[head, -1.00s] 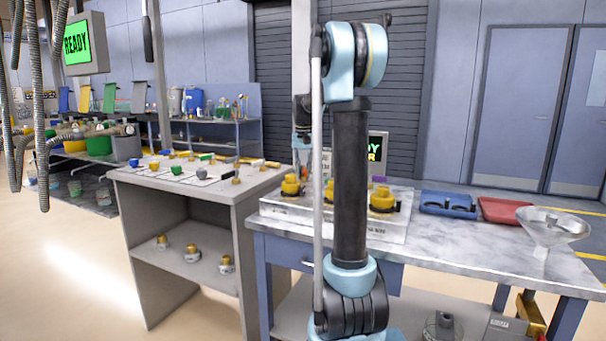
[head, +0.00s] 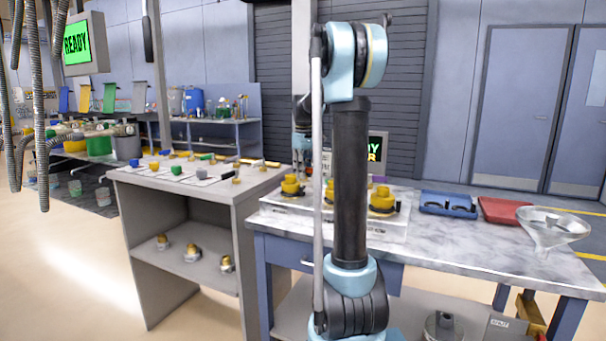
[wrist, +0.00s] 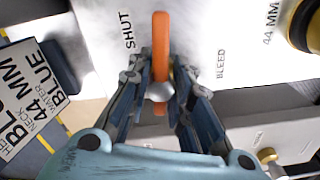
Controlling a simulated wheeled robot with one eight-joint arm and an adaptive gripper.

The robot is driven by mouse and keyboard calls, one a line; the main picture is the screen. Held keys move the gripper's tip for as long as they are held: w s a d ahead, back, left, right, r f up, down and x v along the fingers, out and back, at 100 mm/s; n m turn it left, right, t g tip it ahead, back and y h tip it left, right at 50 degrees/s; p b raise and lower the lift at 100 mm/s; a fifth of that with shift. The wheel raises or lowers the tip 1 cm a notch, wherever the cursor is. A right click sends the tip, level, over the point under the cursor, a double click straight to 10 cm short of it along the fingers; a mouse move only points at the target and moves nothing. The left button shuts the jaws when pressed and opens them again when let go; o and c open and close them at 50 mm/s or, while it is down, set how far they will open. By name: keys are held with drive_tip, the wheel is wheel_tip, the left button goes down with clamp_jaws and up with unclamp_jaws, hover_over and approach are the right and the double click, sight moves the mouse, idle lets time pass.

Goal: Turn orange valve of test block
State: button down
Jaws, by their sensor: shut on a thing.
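The orange valve (wrist: 160,45) shows in the wrist view as a long orange handle on a silver hub, on the pale face of the test block (wrist: 205,70). The handle runs up and down in that picture, between the printed words SHUT and BLEED. My gripper (wrist: 162,72) is shut on the handle, one finger on each side. In the head view the test block (head: 390,230) stands on the marbled table with several yellow caps on top. My arm hides the valve and my gripper there.
A blue tray (head: 447,205), a red tray (head: 504,209) and a clear funnel (head: 553,228) are on the table to the right. A grey bench (head: 205,186) with small valve parts stands at left. A label reading 44 MM BLUE (wrist: 30,100) is beside the block.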

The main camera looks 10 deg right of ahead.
drive_tip(key=shift+w+n, duration=0.15)
drive_tip(key=shift+n, duration=0.45)
drive_tip(key=c, duration=1.4)
unclamp_jaws()
wheel_tip(320, 180, up, 12)
drive_tip(key=shift+f, duration=0.1)
